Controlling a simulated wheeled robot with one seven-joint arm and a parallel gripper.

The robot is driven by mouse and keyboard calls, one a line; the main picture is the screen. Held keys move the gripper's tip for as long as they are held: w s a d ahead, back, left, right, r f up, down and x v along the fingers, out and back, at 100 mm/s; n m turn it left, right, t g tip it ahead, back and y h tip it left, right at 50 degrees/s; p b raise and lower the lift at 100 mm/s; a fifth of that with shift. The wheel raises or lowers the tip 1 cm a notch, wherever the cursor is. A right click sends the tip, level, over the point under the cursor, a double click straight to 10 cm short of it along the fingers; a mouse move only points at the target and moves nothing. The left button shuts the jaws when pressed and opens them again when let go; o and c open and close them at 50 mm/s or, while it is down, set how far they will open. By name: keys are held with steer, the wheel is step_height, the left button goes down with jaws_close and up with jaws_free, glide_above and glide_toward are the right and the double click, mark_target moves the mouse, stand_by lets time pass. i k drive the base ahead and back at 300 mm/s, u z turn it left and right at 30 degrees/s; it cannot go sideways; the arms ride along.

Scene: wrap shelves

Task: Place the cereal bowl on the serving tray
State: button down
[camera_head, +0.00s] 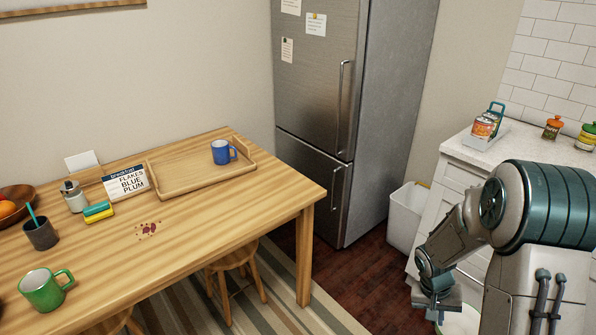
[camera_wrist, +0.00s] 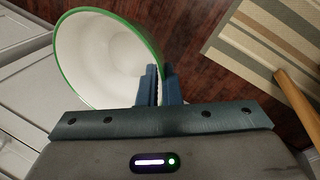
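The cereal bowl (camera_wrist: 98,62) is white with a green rim. In the wrist view its rim runs between the two fingers of my gripper (camera_wrist: 161,82), which is shut on it. In the head view the bowl (camera_head: 462,321) shows partly at the bottom edge, below my gripper (camera_head: 437,306) and partly hidden by my arm. The bowl is held over the floor beside the white counter. The wooden serving tray (camera_head: 178,179) lies at the back right of the table, with a blue mug (camera_head: 222,152) at its right end.
The wooden table (camera_head: 190,231) also holds a box labelled Flakes Blue Plum (camera_head: 127,184), a sponge (camera_head: 98,211), a jar (camera_head: 74,196) and a green mug (camera_head: 43,290). A stool (camera_head: 233,266) stands under its edge. The fridge (camera_head: 318,85) and a white bin (camera_head: 405,216) stand behind.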

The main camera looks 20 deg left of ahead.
mark_target(181, 174)
steer(key=z, duration=0.3)
steer(key=k, duration=0.2)
steer(key=u, duration=1.95)
